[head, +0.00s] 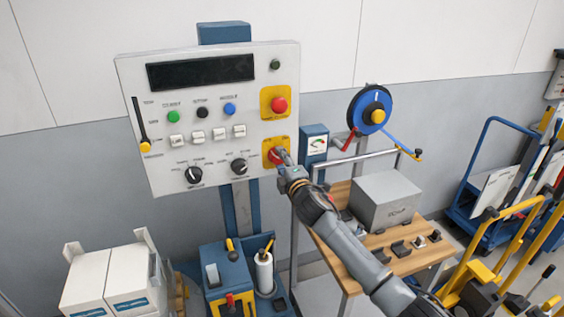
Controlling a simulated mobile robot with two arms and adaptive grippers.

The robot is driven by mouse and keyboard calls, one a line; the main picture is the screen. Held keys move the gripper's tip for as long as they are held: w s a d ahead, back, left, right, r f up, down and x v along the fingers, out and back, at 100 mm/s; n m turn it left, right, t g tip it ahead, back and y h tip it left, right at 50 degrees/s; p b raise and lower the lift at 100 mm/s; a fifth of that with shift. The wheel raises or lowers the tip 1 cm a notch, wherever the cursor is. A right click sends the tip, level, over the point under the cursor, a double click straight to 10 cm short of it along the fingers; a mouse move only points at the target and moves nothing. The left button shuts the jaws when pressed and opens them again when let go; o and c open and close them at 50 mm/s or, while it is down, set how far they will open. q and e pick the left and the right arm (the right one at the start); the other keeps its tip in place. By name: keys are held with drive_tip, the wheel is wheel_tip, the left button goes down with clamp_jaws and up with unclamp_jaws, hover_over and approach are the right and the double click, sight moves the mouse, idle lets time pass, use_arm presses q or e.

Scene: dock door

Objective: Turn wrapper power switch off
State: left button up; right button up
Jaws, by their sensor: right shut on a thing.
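A white control panel (215,110) stands on a blue post, with a dark display, coloured buttons, white rocker switches and two black knobs. At its lower right is a red switch on a yellow plate (267,146). My right gripper (278,157) is at this red switch, shut on it, and covers part of it. The switch's position cannot be read. A separate red button (279,104) on a yellow plate sits above it. My left gripper is not in view.
A wooden table (405,262) with a grey box (386,201) stands to the right, below my right arm. White cartons (110,280) stand at lower left. A blue strap reel (369,109) hangs behind the table. Yellow and blue carts fill the far right.

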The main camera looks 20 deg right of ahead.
drive_tip(key=o, duration=1.2)
drive_tip(key=shift+c, duration=0.2)
drive_tip(key=s, duration=1.2)
drive_tip(key=shift+d, duration=0.25)
drive_tip(key=shift+f, duration=0.1)
